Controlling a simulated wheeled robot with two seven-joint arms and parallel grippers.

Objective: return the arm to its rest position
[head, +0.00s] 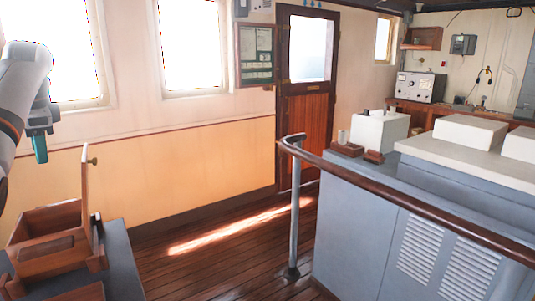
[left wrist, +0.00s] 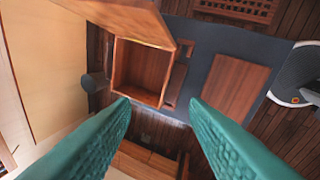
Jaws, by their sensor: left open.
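My left arm comes in at the left edge of the head view. Its left gripper (head: 40,148) hangs fingers down, above and apart from an open wooden box (head: 45,262). In the left wrist view the teal fingers of the left gripper (left wrist: 160,102) are spread apart with nothing between them. The box (left wrist: 138,70) shows below and beyond the fingertips, and its inside looks empty. Its lid (head: 85,195) stands upright with a small brass knob. My right gripper is in neither view.
The box stands on a grey-blue surface (head: 120,262), with a flat wooden panel (left wrist: 233,86) beside it in the wrist view. A wooden handrail (head: 400,192) on a metal post borders a grey console (head: 355,240) at right. Open plank floor (head: 215,255) lies between.

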